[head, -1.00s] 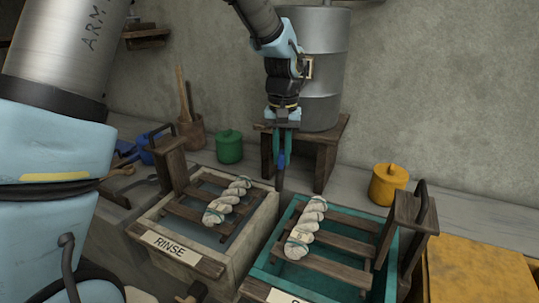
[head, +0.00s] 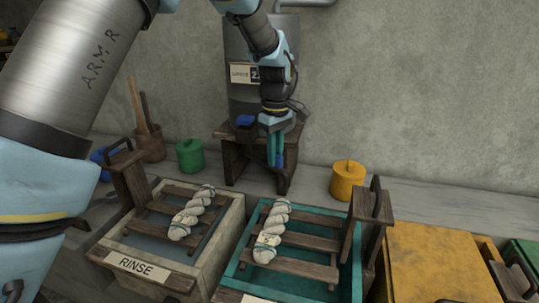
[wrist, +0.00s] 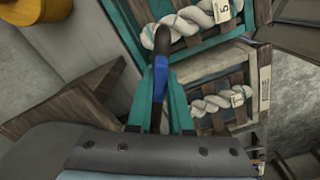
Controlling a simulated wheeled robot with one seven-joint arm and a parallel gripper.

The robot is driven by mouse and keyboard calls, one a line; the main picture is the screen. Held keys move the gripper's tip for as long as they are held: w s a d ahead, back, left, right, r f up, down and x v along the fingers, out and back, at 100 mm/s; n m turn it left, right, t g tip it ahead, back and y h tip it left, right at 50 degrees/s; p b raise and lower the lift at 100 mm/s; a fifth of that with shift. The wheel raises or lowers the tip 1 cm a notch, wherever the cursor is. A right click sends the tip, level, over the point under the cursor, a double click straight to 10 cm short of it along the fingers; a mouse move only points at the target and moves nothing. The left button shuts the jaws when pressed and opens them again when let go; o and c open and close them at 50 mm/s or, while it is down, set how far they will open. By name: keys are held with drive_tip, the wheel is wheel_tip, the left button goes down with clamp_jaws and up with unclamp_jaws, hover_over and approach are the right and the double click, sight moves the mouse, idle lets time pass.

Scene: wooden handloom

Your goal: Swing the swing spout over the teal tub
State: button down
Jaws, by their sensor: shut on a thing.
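My gripper (head: 276,158) is shut on the blue grip (wrist: 160,75) of the dark swing spout (wrist: 156,115), which lies between its teal fingers in the wrist view. In the head view the gripper hangs in front of the wooden stand, behind the far edge of the teal tub (head: 243,265). The fingers and wrist hide most of the spout there. In the wrist view the spout's dark end overlaps the teal tub's edge (wrist: 185,70). I cannot tell how far over the tub it reaches. A twisted pale skein (head: 272,228) lies on the tub's wooden slats.
The pale tub marked RINSE (head: 143,268) stands left of the teal tub, with its own skein (head: 190,215). A metal tank (head: 245,45) sits on the stand (head: 230,160). A yellow canister (head: 347,180) and a green one (head: 190,155) stand along the wall. A yellow box (head: 435,270) is at right.

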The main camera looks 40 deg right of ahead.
drive_tip(key=shift+w+d, duration=0.1)
drive_tip(key=shift+d, duration=0.2)
drive_tip(key=shift+n, duration=0.3)
drive_tip(key=c, duration=0.8)
unclamp_jaws()
wheel_tip(320, 180, up, 11)
drive_tip(key=shift+f+b, duration=0.1)
drive_tip(key=shift+b, duration=1)
